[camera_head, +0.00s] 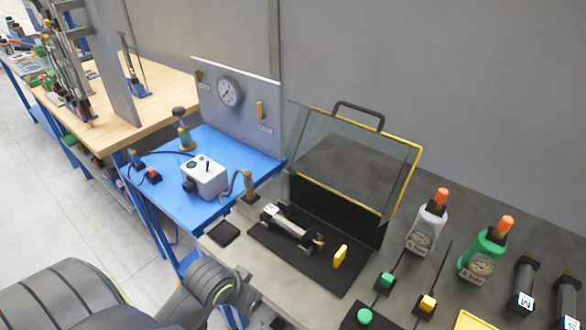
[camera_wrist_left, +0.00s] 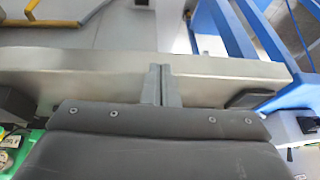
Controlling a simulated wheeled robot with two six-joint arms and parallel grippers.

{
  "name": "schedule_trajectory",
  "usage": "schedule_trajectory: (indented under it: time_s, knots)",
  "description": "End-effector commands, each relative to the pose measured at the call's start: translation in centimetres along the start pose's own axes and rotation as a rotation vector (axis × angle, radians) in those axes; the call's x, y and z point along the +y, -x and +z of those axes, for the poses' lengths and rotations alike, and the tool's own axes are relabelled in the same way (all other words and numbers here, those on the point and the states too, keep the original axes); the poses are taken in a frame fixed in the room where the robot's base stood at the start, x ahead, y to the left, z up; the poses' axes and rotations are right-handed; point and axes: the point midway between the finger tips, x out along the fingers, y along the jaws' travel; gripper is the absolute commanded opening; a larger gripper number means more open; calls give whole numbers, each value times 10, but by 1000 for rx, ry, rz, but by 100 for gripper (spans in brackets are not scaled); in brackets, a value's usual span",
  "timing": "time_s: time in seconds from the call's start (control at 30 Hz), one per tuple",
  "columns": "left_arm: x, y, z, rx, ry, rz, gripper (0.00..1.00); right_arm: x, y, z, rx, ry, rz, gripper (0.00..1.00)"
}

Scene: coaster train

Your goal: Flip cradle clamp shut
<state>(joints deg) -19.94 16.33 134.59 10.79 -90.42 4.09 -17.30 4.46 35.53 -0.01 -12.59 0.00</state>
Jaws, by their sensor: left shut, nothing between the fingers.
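A black cradle base (camera_head: 310,262) lies on the grey bench in the head view, with a dark and silver cylinder (camera_head: 290,224) lying across it. A yellow lever-like piece (camera_head: 340,256) stands up at the base's right side; I cannot tell for sure whether it is the clamp's handle. The clamp's exact state is too small to tell. My left gripper (camera_wrist_left: 160,84) is shut and empty in the left wrist view. In the head view my left arm is at the bottom left, well short of the cradle. My right gripper is not in view.
A clear yellow-edged lid (camera_head: 404,186) stands open behind the cradle. A white bottle (camera_head: 427,225) and a green bottle (camera_head: 486,250) stand to the right, near green (camera_head: 386,281) and yellow (camera_head: 427,304) knobs. A white box (camera_head: 204,177) sits on the blue table at left.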

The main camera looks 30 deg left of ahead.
Motion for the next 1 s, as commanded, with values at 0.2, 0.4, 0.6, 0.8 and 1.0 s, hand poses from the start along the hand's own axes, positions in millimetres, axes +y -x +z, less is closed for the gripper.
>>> schedule_trajectory:
  time_s: [0.2, 0.4, 0.6, 0.8, 1.0]
  knots:
    - [-12, -1, -57, 53, -42, 31, 0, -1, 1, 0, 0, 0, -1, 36]
    - [-34, 6, -134, 109, -66, 59, 0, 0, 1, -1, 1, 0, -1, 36]
    - [-68, 44, -229, 176, -58, 79, 0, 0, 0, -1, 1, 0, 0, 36]
    - [-92, 87, -288, 225, -26, 94, 0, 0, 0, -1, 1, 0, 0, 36]
    - [-99, 103, -305, 240, -12, 104, 0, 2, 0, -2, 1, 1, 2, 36]
